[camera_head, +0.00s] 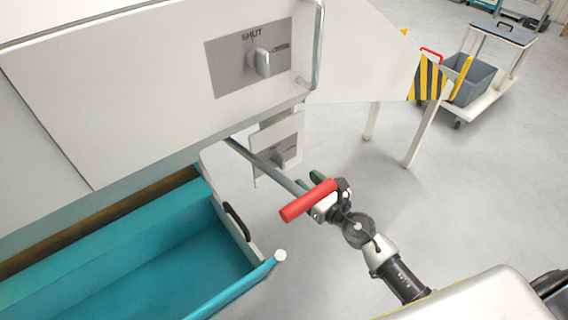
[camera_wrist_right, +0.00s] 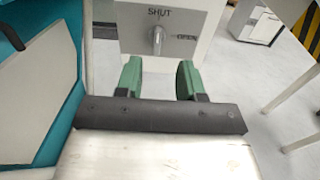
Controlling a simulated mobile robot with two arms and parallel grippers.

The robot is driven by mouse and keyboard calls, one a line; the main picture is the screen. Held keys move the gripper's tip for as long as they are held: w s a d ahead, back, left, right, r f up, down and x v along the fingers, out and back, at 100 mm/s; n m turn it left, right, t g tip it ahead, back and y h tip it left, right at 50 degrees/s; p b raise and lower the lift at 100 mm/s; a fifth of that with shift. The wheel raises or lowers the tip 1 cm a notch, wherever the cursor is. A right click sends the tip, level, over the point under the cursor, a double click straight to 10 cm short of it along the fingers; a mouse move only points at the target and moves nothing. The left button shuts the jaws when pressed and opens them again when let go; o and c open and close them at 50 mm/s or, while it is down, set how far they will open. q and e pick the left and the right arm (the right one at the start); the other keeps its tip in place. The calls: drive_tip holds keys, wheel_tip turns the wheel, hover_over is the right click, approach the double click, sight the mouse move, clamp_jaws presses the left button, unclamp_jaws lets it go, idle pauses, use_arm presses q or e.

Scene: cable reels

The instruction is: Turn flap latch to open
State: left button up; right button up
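Two latch plates show in the head view. The upper grey plate (camera_head: 225,68) on the white machine reads SHUT above a pale knob (camera_head: 262,62). A lower, smaller plate (camera_head: 264,140) carries a grey knob (camera_head: 281,156). Which one is the flap latch is not readable there. In the right wrist view a plate (camera_wrist_right: 130,35) reads SHUT at top and OPEN at right; its grey knob (camera_wrist_right: 157,41) stands upright toward SHUT. My right gripper (camera_head: 318,176) is near the lower plate. Its green fingers (camera_wrist_right: 160,72) are apart, empty, short of the knob. My left gripper is out of view.
A grey bar with a red grip (camera_head: 308,200) crosses close to my right gripper. A teal open bin (camera_head: 215,285) with a black handle is at lower left. Machine legs (camera_head: 421,135) and a cart with a grey crate (camera_head: 472,82) stand right. The floor between is clear.

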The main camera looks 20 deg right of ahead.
sight(284, 160)
drive_tip(key=x, duration=1)
drive_tip(key=shift+a, duration=0.15)
drive_tip(key=c, duration=0.6)
